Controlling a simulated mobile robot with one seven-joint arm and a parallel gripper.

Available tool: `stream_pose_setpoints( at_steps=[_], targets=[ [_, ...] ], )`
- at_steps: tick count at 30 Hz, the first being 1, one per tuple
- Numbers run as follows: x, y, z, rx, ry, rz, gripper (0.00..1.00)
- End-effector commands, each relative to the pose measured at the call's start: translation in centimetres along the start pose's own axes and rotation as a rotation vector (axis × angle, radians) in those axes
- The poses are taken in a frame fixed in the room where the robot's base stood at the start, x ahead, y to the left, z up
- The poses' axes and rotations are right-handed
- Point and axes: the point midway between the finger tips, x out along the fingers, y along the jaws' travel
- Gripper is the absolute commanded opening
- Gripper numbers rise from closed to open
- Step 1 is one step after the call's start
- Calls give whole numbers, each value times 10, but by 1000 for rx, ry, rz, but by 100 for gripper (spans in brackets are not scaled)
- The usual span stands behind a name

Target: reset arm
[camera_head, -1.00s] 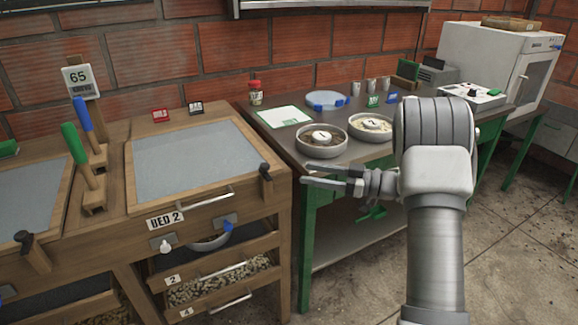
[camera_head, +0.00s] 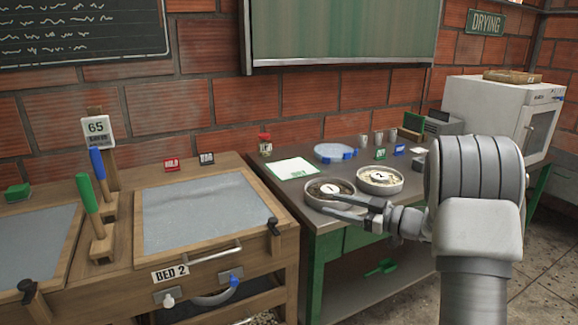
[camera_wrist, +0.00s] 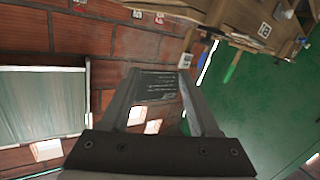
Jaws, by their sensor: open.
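My gripper (camera_head: 352,207) is at the end of my arm in the head view, in front of the dark table's front edge. Its fingers point left and overlap the near side of bowl 1 (camera_head: 318,187) in the picture; I cannot tell how far apart they are. In the wrist view my gripper (camera_wrist: 168,80) shows its two fingers apart with nothing between them but the distant wall and blackboard. My gripper is open and empty.
The dark table (camera_head: 268,174) also holds bowl 2 (camera_head: 395,190), a blue-edged dish (camera_head: 335,152) and a white oven (camera_head: 490,112). The wooden bed 2 (camera_head: 197,215) stands to the left, with upright blue and green handles (camera_head: 89,195). Floor shows at the lower right.

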Motion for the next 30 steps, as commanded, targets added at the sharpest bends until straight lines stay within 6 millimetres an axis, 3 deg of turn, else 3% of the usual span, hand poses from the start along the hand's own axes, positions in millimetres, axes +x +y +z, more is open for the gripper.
stream_pose_setpoints(
  at_steps=[1, 7, 14, 19, 23, 30],
  targets=[
    [2, 11, -20, -40, -22, 81, 62],
    [-8, 46, -75, -115, -139, 398, 62],
    [-50, 48, -120, -77, -291, 701, 62],
    [-91, 21, -134, 26, -419, 861, 62],
    [-120, -18, -134, 134, -524, 933, 62],
    [-165, -121, -115, 374, -734, 941, 62]
  ],
)
